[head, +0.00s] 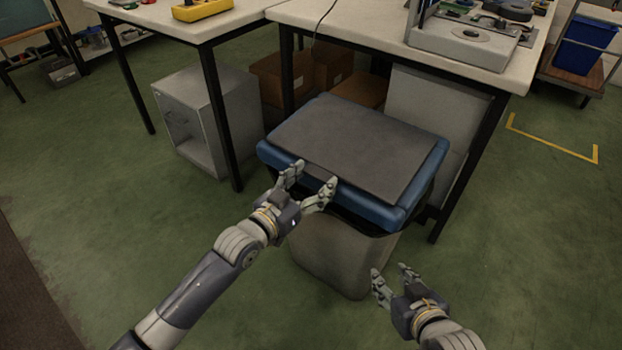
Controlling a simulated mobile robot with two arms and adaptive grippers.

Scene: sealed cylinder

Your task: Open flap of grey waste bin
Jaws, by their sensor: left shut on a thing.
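The grey waste bin (345,250) stands on the floor in the middle of the head view, with a blue rim (385,212) and a dark grey flap (355,145) on top. The flap lies flat, closed within the rim. My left gripper (306,182) is at the flap's front edge, left of centre. Its fingers are shut on the flap's front edge, and they partly hide the contact. My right gripper (393,276) is open and empty, low in front of the bin's right side.
A workbench (345,17) stands close behind the bin, its black leg (468,170) to the right. A grey metal cabinet (210,115) and cardboard boxes (283,75) are behind to the left.

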